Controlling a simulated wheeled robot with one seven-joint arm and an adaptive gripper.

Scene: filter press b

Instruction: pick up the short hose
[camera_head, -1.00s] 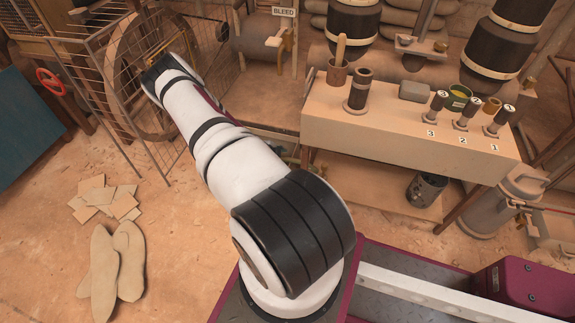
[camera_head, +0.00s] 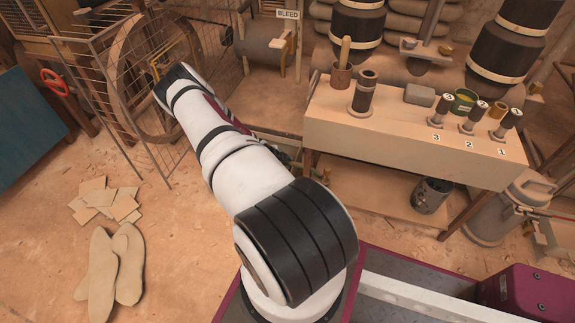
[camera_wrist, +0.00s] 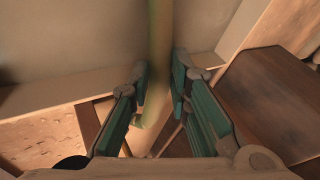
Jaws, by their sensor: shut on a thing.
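The short hose shows in the wrist view as a blurred, olive-green upright tube (camera_wrist: 158,40), running from the top edge down between my fingers. My gripper (camera_wrist: 160,82) has green pads and is shut on this tube, one finger on each side. A paler lower end of the tube shows below the pads. In the head view my white arm reaches away to the far left and bends back. My gripper and the hose cannot be made out clearly there, behind my arm and close to the bench's left end.
A pale bench (camera_head: 400,130) carries a dark cylinder (camera_head: 364,92), a grey block (camera_head: 420,95) and numbered valves. A bucket (camera_head: 432,195) sits on its lower shelf. A wire mesh panel (camera_head: 120,90) stands left of my arm.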

